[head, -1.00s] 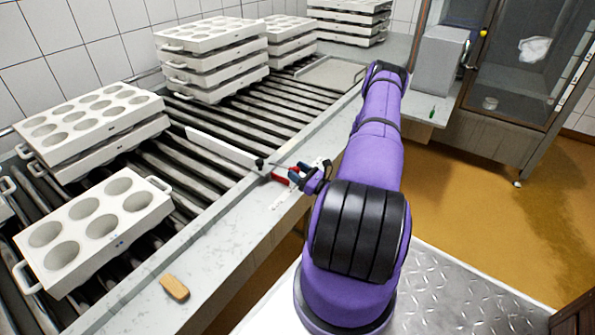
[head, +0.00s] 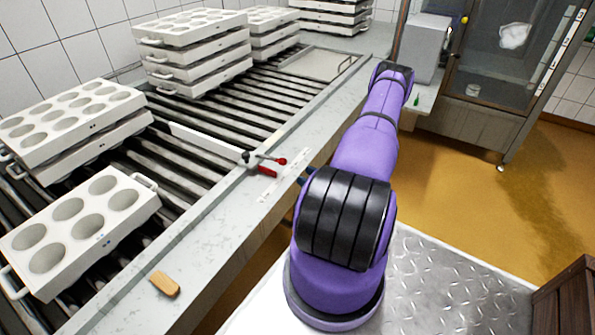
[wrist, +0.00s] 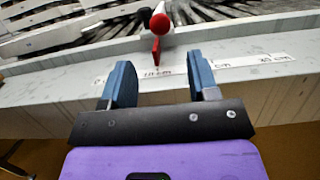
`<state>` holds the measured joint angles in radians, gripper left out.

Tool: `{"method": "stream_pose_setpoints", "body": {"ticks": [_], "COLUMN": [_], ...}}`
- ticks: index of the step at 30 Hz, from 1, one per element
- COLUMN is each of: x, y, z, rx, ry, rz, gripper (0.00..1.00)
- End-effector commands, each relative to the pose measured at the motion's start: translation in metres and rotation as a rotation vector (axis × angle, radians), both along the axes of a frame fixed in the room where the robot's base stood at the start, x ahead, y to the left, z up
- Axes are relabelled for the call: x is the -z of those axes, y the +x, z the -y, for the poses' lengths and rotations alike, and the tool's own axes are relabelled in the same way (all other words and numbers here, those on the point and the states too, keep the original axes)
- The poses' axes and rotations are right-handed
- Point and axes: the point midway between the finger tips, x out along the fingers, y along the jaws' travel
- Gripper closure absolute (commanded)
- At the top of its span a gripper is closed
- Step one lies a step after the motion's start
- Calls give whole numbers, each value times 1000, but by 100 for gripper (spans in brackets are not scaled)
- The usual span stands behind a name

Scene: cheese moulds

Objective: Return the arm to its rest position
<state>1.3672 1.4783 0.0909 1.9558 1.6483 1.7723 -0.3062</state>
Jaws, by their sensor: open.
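My purple arm (head: 362,160) stands in front of the conveyor bench in the head view. In the wrist view my gripper (wrist: 164,85) is open and empty, its two blue fingers apart. Beyond the fingers is a clamp with a red handle (wrist: 158,28) on the bench edge; the fingers are not touching it. The clamp's red handle also shows in the head view (head: 268,170), beside the white guide bar (head: 205,145). In the head view my gripper is mostly hidden behind my arm, with only a bit of blue showing at its left.
White cheese moulds (head: 80,228) and mould stacks (head: 195,52) stand on the roller conveyor. A wooden block (head: 165,284) lies on the bench edge (head: 215,235). A grey box (head: 428,45) and a glass-fronted cabinet (head: 500,70) stand at the back right. The yellow floor (head: 450,200) is open at right.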

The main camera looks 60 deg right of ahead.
Motion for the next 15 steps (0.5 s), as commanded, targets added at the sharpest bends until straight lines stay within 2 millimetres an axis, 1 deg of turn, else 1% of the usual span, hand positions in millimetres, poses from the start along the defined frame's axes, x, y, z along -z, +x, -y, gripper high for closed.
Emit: {"method": "stream_pose_setpoints", "body": {"ticks": [5, 15], "x": [2, 2], "y": [-9, -9], "z": [1, 1], "rx": [-1, -1], "ry": [0, 0], "rz": [0, 0], "gripper": [45, 45]}}
